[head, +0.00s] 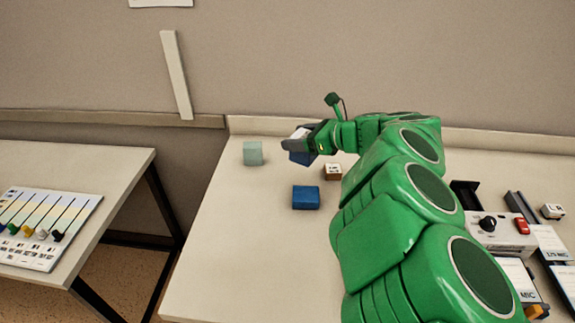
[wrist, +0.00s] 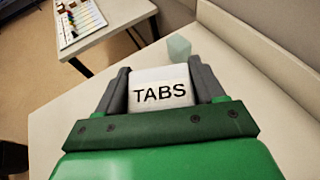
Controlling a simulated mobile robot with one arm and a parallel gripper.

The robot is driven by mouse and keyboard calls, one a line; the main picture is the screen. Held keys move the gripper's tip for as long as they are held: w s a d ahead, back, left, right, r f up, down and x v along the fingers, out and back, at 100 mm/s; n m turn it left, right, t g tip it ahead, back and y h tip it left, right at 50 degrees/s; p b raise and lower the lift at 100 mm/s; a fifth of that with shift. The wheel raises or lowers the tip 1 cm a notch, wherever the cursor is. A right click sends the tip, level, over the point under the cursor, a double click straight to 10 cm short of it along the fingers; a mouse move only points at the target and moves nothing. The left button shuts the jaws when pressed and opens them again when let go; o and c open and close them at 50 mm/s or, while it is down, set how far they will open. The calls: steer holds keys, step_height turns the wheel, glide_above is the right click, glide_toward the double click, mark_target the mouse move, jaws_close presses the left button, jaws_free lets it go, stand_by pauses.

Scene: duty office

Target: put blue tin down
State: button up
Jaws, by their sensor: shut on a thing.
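My gripper (head: 294,144) is over the left part of the right-hand table, shut on a tin. In the wrist view the tin's white top (wrist: 161,93) reads TABS and sits between both fingers. In the head view the blue side of this tin (head: 300,158) shows below the fingers. I cannot tell whether its underside touches the table.
A blue block (head: 306,197) lies in front of my gripper, with a small brown-and-white box (head: 333,172) beside it. A pale green block (head: 253,153) stands to the left. The front-left table top (head: 235,250) is clear. Devices (head: 497,230) crowd the right.

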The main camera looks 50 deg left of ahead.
steer(key=shift+s+a+f+g, duration=0.1)
steer(key=shift+s+a+g, duration=0.1)
steer(key=shift+s, duration=0.3)
steer(key=shift+s+a+g, duration=0.1)
steer(key=shift+s+a, duration=0.05)
steer(key=shift+s, duration=0.3)
steer(key=w+a+f, duration=0.6)
steer(key=a+f, duration=0.3)
steer(key=a, duration=0.2)
steer(key=shift+w+a+n, duration=0.2)
steer(key=shift+a+n, duration=0.1)
stand_by(0.3)
steer(key=shift+f, duration=0.15)
steer(key=shift+w+a+f, duration=0.15)
steer(key=shift+a+f, duration=0.1)
steer(key=shift+f, duration=1.6)
